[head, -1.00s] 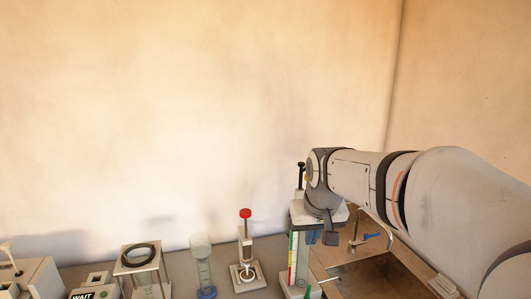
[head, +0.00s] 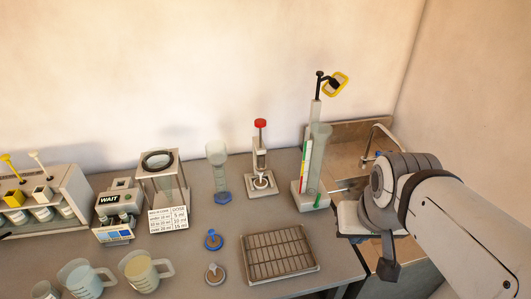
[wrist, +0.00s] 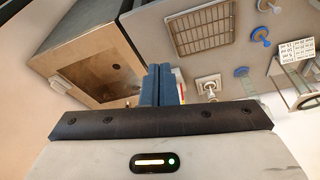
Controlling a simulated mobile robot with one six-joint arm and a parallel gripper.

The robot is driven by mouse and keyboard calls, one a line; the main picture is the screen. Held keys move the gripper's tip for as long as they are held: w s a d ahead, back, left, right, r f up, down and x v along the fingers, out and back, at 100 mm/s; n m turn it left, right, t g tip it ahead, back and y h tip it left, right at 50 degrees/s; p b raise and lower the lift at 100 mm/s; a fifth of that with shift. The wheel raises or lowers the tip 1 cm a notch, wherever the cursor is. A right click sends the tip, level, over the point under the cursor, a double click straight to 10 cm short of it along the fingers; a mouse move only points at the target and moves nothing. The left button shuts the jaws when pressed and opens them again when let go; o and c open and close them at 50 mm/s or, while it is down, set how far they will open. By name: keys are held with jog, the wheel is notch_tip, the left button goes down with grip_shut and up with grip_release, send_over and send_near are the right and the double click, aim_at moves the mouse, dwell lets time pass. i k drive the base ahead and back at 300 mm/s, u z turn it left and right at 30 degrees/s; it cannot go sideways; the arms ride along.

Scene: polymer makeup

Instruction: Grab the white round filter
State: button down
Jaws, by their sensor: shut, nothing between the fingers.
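A small pale round piece with a short knob (head: 214,274) lies on the grey bench near its front edge; it looks closest to the white round filter, but I cannot be sure. It also shows at the top of the wrist view (wrist: 268,6). A similar blue piece (head: 213,240) stands just behind it, also in the wrist view (wrist: 260,36). My gripper's blue fingers (wrist: 159,72) are together and empty in the wrist view. In the head view my gripper is at the right, near the sink, well away from the pale piece; its fingers are mostly hidden there.
A wire-grid tray (head: 247,262) lies between the round pieces and my arm. A tall stand with coloured strips (head: 308,165) rises beside my gripper. A red-topped press (head: 261,165), a clear column (head: 218,175) and jugs (head: 143,270) also stand on the bench. A sink (head: 350,130) is at right.

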aim_at(259, 184)
jog(key=u, duration=1.35)
jog(key=k, duration=0.65)
jog(key=z, duration=0.3)
jog(key=i, duration=1)
jog(key=u, duration=0.05)
